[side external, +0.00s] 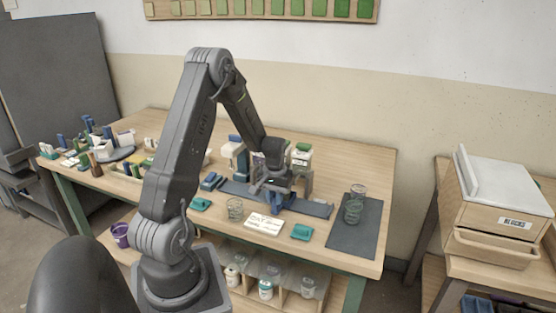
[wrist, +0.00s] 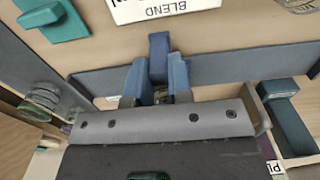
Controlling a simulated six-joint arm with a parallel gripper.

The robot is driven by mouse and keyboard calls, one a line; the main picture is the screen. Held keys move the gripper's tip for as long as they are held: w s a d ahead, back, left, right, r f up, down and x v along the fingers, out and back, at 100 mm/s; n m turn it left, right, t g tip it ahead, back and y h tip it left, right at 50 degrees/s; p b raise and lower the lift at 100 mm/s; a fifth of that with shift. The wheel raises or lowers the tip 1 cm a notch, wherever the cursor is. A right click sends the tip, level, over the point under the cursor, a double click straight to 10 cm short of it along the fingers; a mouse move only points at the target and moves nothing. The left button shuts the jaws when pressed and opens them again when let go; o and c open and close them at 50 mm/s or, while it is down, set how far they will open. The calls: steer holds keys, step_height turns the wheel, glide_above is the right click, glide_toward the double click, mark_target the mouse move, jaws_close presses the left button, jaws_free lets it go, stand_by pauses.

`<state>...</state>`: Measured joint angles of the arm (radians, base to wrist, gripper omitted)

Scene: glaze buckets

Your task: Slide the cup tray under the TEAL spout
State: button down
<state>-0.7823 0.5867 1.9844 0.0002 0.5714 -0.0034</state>
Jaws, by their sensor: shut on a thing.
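My gripper (side external: 270,190) is low over the long grey-blue rail (side external: 318,209) on the table. In the wrist view its two pale blue fingers (wrist: 158,77) are shut on an upright dark blue handle (wrist: 158,45), which I take to be the cup tray's. Blue also shows below the gripper in the side view. The tray's body and any cup on it are mostly hidden. Behind the rail stand a blue-lidded bucket (side external: 235,153) and a green-lidded bucket (side external: 302,155). My arm hides the space between them. I cannot make out which spout is teal.
Stacked cups (side external: 353,210) stand on the dark mat (side external: 350,238). The rail's right end looks clear.

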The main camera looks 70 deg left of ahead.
steer(key=shift+s+a, duration=1.3)
steer(key=shift+a, duration=0.1)
steer(key=c, duration=1.1)
jaws_free()
steer(key=shift+r, duration=3.5)
